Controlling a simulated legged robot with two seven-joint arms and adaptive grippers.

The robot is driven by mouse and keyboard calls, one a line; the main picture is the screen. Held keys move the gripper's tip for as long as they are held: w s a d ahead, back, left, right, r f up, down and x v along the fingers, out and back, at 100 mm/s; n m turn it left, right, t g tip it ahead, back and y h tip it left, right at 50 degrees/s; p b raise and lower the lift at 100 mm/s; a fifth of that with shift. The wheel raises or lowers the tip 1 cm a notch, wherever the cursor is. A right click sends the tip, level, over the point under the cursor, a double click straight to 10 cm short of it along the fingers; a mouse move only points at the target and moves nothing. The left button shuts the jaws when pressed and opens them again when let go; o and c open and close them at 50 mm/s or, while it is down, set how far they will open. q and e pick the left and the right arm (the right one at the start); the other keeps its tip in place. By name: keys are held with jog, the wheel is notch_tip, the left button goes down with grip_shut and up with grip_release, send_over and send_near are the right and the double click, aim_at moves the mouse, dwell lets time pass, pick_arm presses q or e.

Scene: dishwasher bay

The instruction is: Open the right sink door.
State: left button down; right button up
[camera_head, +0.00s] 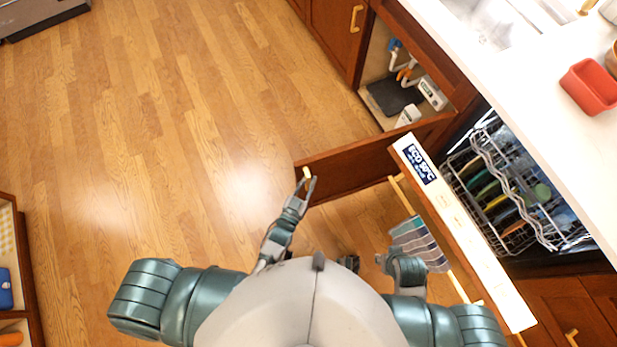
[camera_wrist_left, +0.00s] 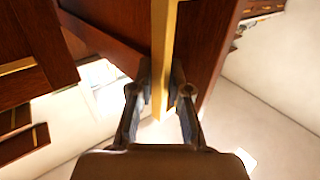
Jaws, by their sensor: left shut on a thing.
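The right sink door (camera_head: 350,165), a dark reddish wood panel, stands swung out wide from its cabinet opening in the head view. Its brass handle (camera_head: 306,173) is at the free edge. My left gripper (camera_head: 305,184) is at that edge, shut on the handle. In the left wrist view, the two fingers (camera_wrist_left: 161,85) lie on either side of the brass handle (camera_wrist_left: 163,45), with the door (camera_wrist_left: 200,50) behind it. The fingertips are partly hidden against the door.
The open sink cabinet (camera_head: 385,75) shows pipes and a dark mat. The dishwasher door (camera_head: 462,232) is folded down beside the sink door, with a striped towel (camera_head: 418,243) hanging from its bar. A dish rack (camera_head: 515,190) is behind it. The wooden floor (camera_head: 200,130) at left is clear.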

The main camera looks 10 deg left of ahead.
pick_arm(q)
jog(key=shift+a+f, duration=0.1)
jog(key=shift+f, duration=0.15)
jog(key=c, duration=1.1)
grip_release()
jog(key=shift+r, duration=0.1)
jog(key=shift+s, duration=0.1)
jog(key=v, duration=1.1)
jog(key=shift+s, duration=0.4)
jog(key=shift+a, duration=0.1)
